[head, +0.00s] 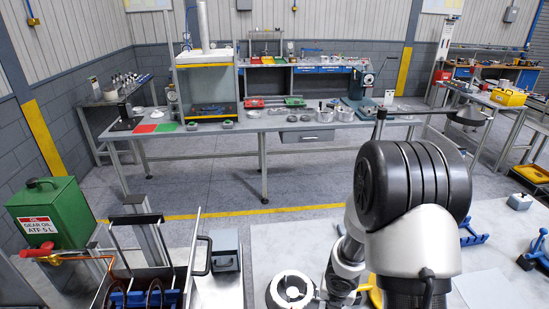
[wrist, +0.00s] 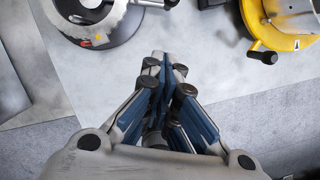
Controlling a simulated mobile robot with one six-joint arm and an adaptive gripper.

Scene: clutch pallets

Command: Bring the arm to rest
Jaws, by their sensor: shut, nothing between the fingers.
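My gripper (wrist: 166,65) shows in the wrist view with its fingers closed together and nothing between them. It is over a grey table surface (wrist: 190,55), apart from the objects there. In the head view my arm stands in the right foreground, bent, with its large black joint high up. The gripper itself cannot be made out in that view.
A round black-and-metal fixture (wrist: 110,20) and a yellow round device (wrist: 285,25) lie near the fingers. In the head view, a round white fixture (head: 290,291) sits beside my arm. A green oil can (head: 52,215) stands left, and a workbench (head: 340,120) stands behind.

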